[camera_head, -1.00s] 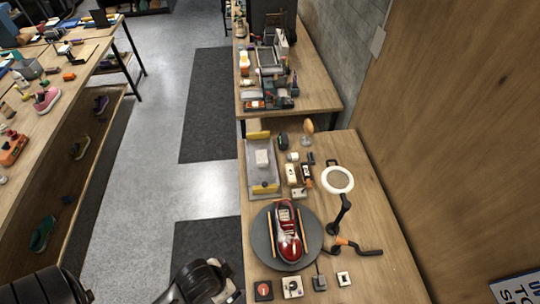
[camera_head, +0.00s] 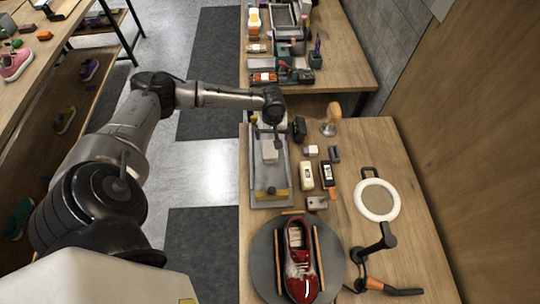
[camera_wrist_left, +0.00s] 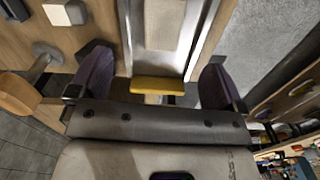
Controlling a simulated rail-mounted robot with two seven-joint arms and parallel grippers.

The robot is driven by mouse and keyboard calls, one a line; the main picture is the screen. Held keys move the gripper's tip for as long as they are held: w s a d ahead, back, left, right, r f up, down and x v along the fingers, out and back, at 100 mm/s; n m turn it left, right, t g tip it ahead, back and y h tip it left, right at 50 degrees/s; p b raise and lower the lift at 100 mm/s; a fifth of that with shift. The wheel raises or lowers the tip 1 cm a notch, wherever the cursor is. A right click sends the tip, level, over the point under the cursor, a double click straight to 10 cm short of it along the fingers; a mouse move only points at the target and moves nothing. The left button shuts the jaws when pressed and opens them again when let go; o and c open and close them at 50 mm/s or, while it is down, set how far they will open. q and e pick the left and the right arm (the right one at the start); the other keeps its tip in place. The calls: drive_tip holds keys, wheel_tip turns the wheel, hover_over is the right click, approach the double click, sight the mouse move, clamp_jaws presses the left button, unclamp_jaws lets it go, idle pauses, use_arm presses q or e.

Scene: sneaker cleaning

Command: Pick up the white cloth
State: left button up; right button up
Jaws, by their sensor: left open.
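In the left wrist view, a pale rectangle (camera_wrist_left: 168,24) on the tray looks like the cloth, cut by the top edge. My left gripper (camera_head: 267,128) is over the far end of the tray, just beyond the cloth. In the left wrist view, the open fingers (camera_wrist_left: 155,72) have a yellow bar of the tray between them and hold nothing. My right gripper is not in view.
A red sneaker (camera_head: 297,262) lies on a round dark turntable (camera_head: 262,262) near the front. Right of the tray are small bottles (camera_head: 306,176), a wooden-handled brush (camera_head: 333,112) and a white ring lamp (camera_head: 362,205). A second cluttered table (camera_head: 345,62) stands behind.

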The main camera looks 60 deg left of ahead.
use_arm(q)
drive_tip(key=a+f, duration=0.1)
drive_tip(key=a, duration=0.1)
hover_over(270, 149)
drive_tip(key=shift+n, duration=0.4)
wheel_tip(270, 149, down, 6)
drive_tip(key=shift+d+r, duration=0.1)
drive_tip(key=shift+r, duration=0.05)
drive_tip(key=shift+f+b, duration=0.3)
drive_tip(key=shift+f, duration=0.65)
wheel_tip(270, 149, down, 5)
drive_tip(key=shift+r, duration=0.2)
drive_tip(key=shift+f, duration=0.1)
drive_tip(key=shift+c, duration=0.3)
drive_tip(key=c, duration=1)
drive_tip(key=shift+o, duration=0.2)
